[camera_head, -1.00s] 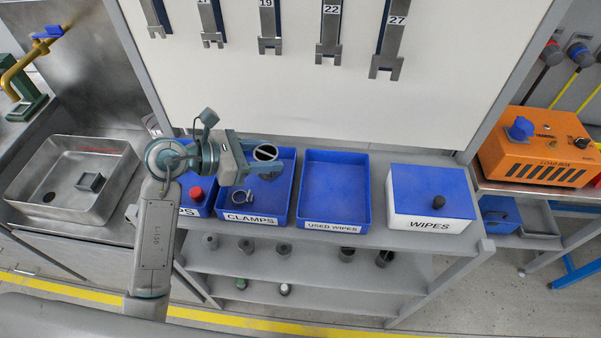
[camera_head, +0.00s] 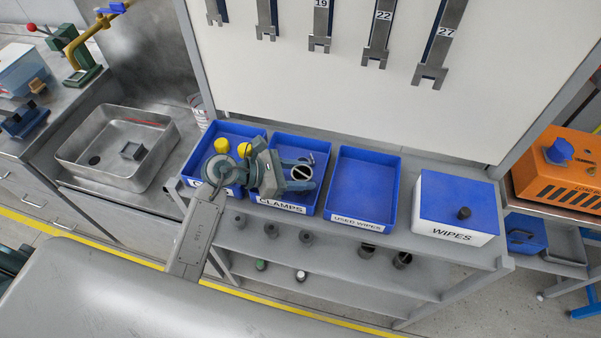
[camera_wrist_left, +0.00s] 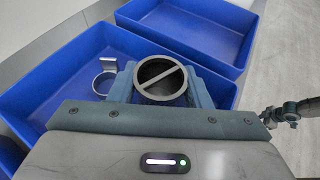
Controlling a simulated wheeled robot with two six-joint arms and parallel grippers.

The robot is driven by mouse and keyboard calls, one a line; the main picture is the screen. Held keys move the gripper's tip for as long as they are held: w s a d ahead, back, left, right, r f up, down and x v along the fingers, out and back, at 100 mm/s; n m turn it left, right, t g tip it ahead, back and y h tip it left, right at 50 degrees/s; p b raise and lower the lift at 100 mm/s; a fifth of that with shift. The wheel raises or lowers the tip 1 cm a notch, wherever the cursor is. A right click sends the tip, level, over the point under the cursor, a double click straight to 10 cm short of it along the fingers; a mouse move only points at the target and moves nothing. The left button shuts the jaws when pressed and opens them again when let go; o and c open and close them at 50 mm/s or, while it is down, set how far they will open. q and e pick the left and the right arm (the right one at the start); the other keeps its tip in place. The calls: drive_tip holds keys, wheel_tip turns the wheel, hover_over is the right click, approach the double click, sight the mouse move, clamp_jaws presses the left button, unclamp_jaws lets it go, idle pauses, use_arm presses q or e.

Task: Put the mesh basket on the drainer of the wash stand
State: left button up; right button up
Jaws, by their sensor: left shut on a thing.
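The mesh basket (camera_head: 302,173) appears to be the dark round cup between my left gripper's fingers (camera_head: 286,172). In the left wrist view its open rim, with a bar across it, faces the camera (camera_wrist_left: 162,80). The left gripper (camera_wrist_left: 162,88) is shut on it, over the blue CLAMPS bin (camera_head: 322,158). Its mesh wall is mostly hidden. I cannot tell which part is the drainer. My right gripper is not in view.
A blue bin with yellow items (camera_head: 222,146), an empty USED WIPES bin (camera_head: 365,185) and a WIPES box (camera_head: 455,200) share the bench. A metal clamp (camera_wrist_left: 103,80) lies in the CLAMPS bin. A board with hanging wrenches (camera_head: 322,18) stands behind.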

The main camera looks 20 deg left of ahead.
use_arm(q)
drive_tip(key=o, duration=1.1)
drive_tip(key=shift+f, duration=0.15)
drive_tip(key=shift+r, duration=0.25)
drive_tip(key=shift+s+a, duration=0.15)
drive_tip(key=shift+a, duration=0.25)
drive_tip(key=b+v, duration=0.3)
drive_tip(key=v, duration=0.7)
drive_tip(key=shift+s+a+r+b, duration=0.3)
drive_tip(key=shift+a+r+b, duration=0.05)
drive_tip(key=shift+a+b, duration=0.05)
